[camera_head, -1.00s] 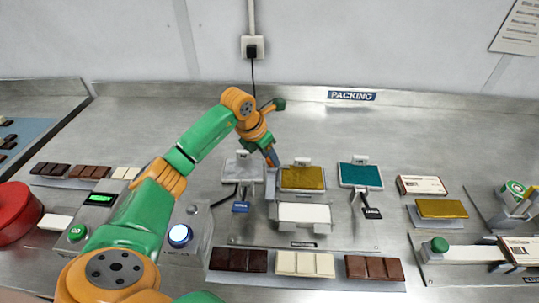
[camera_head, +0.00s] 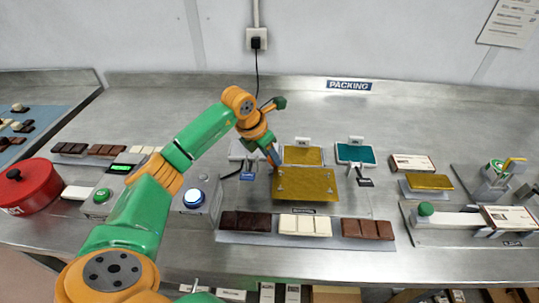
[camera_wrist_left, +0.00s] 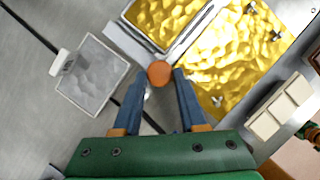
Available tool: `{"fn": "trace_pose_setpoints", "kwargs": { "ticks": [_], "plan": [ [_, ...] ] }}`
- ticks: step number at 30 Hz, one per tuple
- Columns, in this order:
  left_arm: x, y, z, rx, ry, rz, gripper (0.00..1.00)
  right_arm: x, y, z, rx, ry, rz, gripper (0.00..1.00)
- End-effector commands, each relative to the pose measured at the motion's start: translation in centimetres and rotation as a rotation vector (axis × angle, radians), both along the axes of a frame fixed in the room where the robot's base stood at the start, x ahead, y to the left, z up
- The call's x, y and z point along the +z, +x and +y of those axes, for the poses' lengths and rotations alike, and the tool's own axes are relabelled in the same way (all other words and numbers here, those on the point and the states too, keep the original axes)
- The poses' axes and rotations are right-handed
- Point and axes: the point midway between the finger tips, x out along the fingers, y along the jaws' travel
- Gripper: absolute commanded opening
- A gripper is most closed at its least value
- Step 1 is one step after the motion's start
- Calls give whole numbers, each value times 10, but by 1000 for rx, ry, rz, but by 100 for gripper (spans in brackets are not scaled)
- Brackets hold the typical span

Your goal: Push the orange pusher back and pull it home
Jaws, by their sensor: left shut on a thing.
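The orange pusher's round knob (camera_wrist_left: 159,73) shows in the left wrist view between my left fingertips. My left gripper (camera_wrist_left: 160,84) is shut on it, with a dark blue finger on each side. In the head view my left gripper (camera_head: 273,160) reaches down at the left edge of the gold foil. The knob is too small and covered to make out there. A gold sheet (camera_head: 306,184) lies over the front station, and a gold stack (camera_head: 303,155) sits in the tray behind it. My right gripper is not in view.
A silver tray (camera_head: 241,150) stands left of the gold one and a teal tray (camera_head: 355,153) right. Chocolate bars (camera_head: 304,225) lie in a row in front. A control box with a lit button (camera_head: 194,196) stands left. Bench behind the trays is clear.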

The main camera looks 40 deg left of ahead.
Motion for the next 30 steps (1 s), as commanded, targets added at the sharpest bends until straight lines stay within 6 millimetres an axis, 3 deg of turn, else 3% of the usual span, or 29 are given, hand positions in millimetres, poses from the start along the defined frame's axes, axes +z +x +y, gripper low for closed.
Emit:
{"fn": "trace_pose_setpoints", "kwargs": {
  "ticks": [3, 4, 7, 17, 24, 30],
  "plan": [
    [-5, -3, -2, -6, -2, 16, 0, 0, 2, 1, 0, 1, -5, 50],
    [-5, -3, -2, -6, -2, 17, 44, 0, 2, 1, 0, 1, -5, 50],
    [-5, -3, -2, -4, -1, 16, 70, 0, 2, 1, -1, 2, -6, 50],
    [0, -3, 0, -2, 0, 8, 70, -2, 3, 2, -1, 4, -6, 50],
    [45, -20, 3, -3, 3, 6, 70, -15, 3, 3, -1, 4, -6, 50],
    [62, -28, 4, -3, 2, 11, 70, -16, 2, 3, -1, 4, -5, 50]
  ]
}}
